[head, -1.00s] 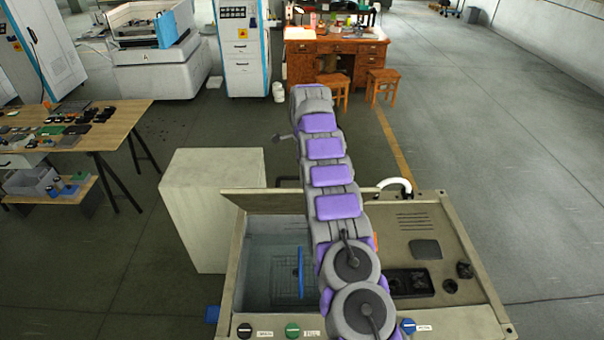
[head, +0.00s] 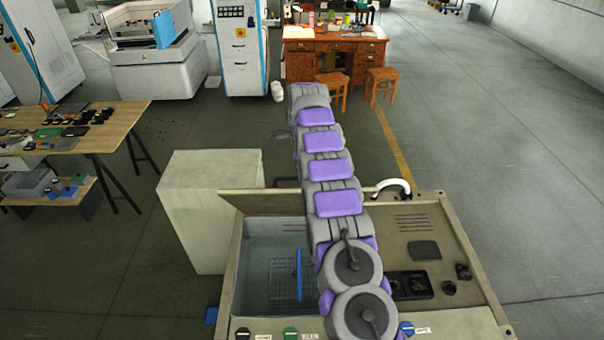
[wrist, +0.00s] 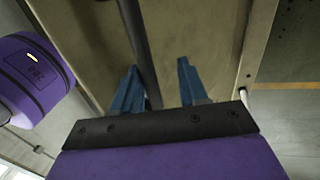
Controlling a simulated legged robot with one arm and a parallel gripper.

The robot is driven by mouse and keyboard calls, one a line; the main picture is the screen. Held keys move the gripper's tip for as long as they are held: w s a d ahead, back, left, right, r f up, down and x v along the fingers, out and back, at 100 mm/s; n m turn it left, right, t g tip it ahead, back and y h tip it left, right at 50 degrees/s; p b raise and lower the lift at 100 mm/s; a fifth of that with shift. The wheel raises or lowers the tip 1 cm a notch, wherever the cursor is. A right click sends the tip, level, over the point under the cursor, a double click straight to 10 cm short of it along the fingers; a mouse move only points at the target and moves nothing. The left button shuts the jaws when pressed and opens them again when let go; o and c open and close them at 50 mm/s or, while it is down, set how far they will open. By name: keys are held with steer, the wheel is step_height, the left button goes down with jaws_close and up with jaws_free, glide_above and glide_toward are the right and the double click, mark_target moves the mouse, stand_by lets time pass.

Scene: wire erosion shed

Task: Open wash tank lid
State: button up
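The wash tank (head: 228,275) stands at the lower middle of the head view, with clear liquid, a wire basket and a blue bar inside. Its beige lid (head: 250,203) stands raised along the back edge, leaving the basin uncovered; my arm hides its right part. In the wrist view, the lid (wrist: 200,40) fills the middle as a tan panel. My gripper (wrist: 158,78) has two blue fingers spread apart. A dark bar (wrist: 137,35), likely the lid's handle, runs between them, closer to the left finger. My gripper's fingers are hidden in the head view.
A pale block-shaped cabinet (head: 205,215) stands left of the tank. Knobs (head: 291,333) line the tank's front edge, and a white curved hose (head: 392,186) rises at its back right. A wooden table (head: 85,130) with parts is at left. Open floor lies right.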

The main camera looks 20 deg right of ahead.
steer(key=shift+s+r+p, duration=0.65)
steer(key=shift+s+r, duration=0.55)
steer(key=shift+r, duration=0.2)
steer(key=s+a+r+b, duration=0.1)
steer(key=s+a+b, duration=0.1)
steer(key=s, duration=1.1)
steer(key=shift+s+a+r, duration=0.15)
steer(key=shift+r, duration=0.05)
steer(key=shift+b, duration=0.3)
